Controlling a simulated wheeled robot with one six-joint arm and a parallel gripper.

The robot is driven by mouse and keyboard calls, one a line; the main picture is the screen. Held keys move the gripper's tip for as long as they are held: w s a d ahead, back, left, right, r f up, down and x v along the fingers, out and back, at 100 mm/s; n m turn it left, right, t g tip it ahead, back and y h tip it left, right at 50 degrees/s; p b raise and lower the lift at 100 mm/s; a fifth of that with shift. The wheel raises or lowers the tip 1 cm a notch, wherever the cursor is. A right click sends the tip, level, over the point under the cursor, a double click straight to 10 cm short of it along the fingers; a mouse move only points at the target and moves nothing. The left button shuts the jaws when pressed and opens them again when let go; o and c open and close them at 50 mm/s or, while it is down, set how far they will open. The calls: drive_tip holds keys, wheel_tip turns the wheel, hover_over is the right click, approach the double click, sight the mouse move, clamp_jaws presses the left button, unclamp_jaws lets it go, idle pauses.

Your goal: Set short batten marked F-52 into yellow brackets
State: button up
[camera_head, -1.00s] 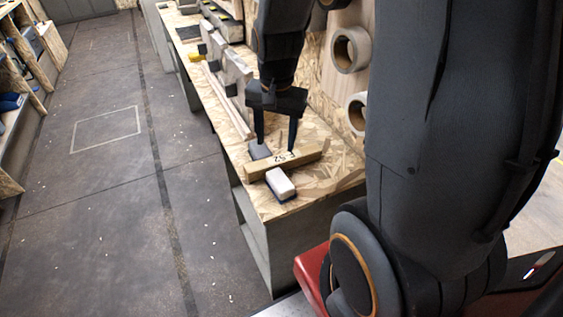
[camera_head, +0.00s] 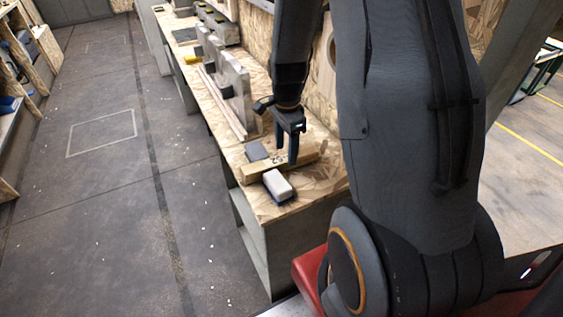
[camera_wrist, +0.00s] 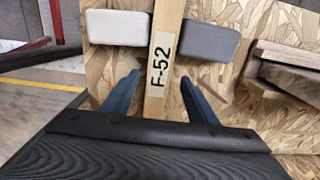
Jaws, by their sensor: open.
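The short batten marked F-52 (camera_head: 254,172) lies on the chipboard bench top between a white block and a grey block. In the wrist view the batten (camera_wrist: 167,22) runs between my two fingers, its F-52 label facing the camera. My gripper (camera_head: 286,158) is open above the batten, with the fingers (camera_wrist: 159,82) on either side of it in the wrist view. I cannot tell whether they touch it. Yellow brackets are not clearly shown; a small yellow item (camera_head: 191,59) sits farther along the bench, too small to identify.
The white block (camera_wrist: 114,27) and grey block (camera_wrist: 207,42) flank the batten closely. Longer wooden strips (camera_wrist: 292,62) lie to the side. Grey upright plates (camera_head: 236,88) stand farther along the bench (camera_head: 262,205). The floor on the left is clear.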

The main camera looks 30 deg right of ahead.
sight(286, 157)
drive_tip(key=shift+s+f+p, duration=0.15)
drive_tip(key=shift+f+p, duration=0.35)
drive_tip(key=shift+f, duration=1.35)
clamp_jaws()
drive_tip(key=shift+r, duration=0.15)
wheel_tip(286, 157, up, 9)
drive_tip(key=shift+r+b, duration=0.15)
drive_tip(key=shift+b, duration=0.95)
drive_tip(key=shift+r, duration=0.25)
